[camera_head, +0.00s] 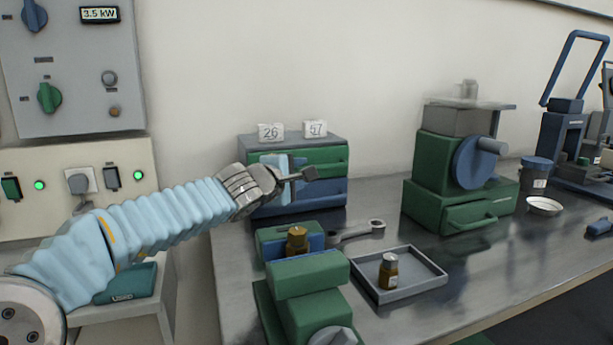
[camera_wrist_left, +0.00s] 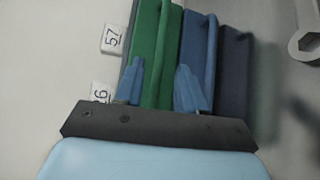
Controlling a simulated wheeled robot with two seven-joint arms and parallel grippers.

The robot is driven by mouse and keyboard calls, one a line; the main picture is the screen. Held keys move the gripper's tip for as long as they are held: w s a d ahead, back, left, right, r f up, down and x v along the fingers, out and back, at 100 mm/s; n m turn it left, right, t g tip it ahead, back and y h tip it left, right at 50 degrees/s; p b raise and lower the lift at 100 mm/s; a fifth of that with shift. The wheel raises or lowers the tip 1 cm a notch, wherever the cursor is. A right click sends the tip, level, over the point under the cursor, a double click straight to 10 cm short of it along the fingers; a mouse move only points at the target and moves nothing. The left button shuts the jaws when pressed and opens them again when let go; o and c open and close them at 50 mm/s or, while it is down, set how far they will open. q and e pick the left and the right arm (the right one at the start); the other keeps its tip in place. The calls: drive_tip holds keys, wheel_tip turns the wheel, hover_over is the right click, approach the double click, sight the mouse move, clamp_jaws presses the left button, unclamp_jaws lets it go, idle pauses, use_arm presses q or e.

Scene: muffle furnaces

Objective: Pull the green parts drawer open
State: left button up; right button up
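The green parts drawer (camera_head: 325,156) is the upper drawer of a small cabinet (camera_head: 326,141) against the wall. In the left wrist view the green drawer (camera_wrist_left: 146,50) appears shut, with a green bar handle (camera_wrist_left: 168,50) along its front. My left gripper (camera_head: 294,170) is in front of the cabinet. In the wrist view its two blue fingers (camera_wrist_left: 158,88) are apart, one on each side of the green front and handle, with nothing seen clamped. Whether they touch it I cannot tell. The arm hides the cabinet's left part. My right gripper is not in view.
A blue drawer (camera_head: 325,192) with its own bar handle sits below. Cards marked 26 (camera_head: 271,132) and 57 (camera_head: 315,129) stand on top. A green vise (camera_head: 308,275), a wrench (camera_head: 358,230) and a tray (camera_head: 430,282) with a bottle (camera_head: 388,272) lie in front. A green machine (camera_head: 450,165) stands right.

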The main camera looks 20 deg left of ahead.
use_arm(q)
drive_tip(key=x, duration=0.4)
drive_tip(key=shift+w, duration=0.15)
clamp_jaws()
